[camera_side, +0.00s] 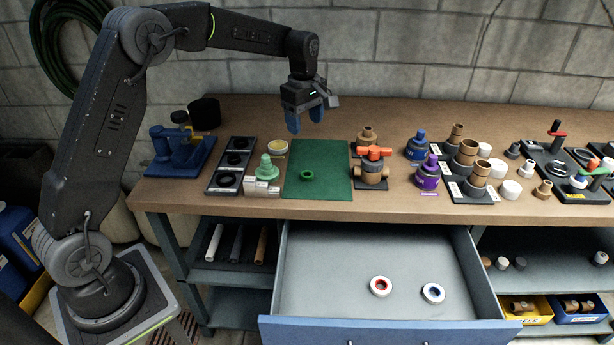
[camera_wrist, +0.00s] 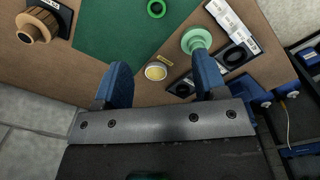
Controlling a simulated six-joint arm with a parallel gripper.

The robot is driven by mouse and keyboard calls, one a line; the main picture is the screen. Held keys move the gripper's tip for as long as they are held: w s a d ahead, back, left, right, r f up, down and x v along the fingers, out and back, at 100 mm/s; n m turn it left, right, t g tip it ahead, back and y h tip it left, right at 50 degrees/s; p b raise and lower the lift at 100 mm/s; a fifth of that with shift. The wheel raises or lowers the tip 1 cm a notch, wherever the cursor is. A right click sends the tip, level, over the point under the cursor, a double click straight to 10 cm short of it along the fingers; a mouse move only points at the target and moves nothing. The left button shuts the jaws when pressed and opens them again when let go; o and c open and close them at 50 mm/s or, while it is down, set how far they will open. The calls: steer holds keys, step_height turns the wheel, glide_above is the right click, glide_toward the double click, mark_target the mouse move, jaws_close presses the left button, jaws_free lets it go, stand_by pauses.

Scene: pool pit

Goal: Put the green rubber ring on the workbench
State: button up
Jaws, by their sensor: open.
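The green rubber ring (camera_side: 307,175) lies flat on the dark green mat (camera_side: 330,158) on the workbench (camera_side: 400,204). In the wrist view the ring (camera_wrist: 156,9) shows at the top edge, on the mat (camera_wrist: 105,30). My gripper (camera_side: 306,118) is open and empty. It hangs above the back part of the mat, behind and above the ring and apart from it. In the wrist view its two blue fingers (camera_wrist: 165,82) are spread, with a small round tin with a yellowish top (camera_wrist: 155,72) seen beyond them.
A pale green stepped fitting (camera_side: 267,168) and a black tray of rings (camera_side: 232,165) stand left of the mat. A brown valve with an orange handle (camera_side: 373,168) stands right. Below, an open drawer (camera_side: 335,270) holds two white rolls (camera_side: 433,292). The mat around the ring is clear.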

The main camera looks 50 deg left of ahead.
step_height(320, 180, down, 3)
steer(key=w+a+n, duration=0.1)
steer(key=w, duration=0.1)
glide_above(307, 171)
steer(key=f, duration=0.7)
steer(key=shift+s+d, duration=0.25)
steer(key=shift+s, duration=0.1)
steer(key=shift+s+d+f, duration=0.1)
steer(key=shift+f, duration=1.45)
steer(key=shift+d+f, duration=0.1)
steer(key=shift+f, duration=1.45)
steer(key=c, duration=1.1)
steer(key=shift+o, duration=0.2)
steer(key=shift+r, duration=0.1)
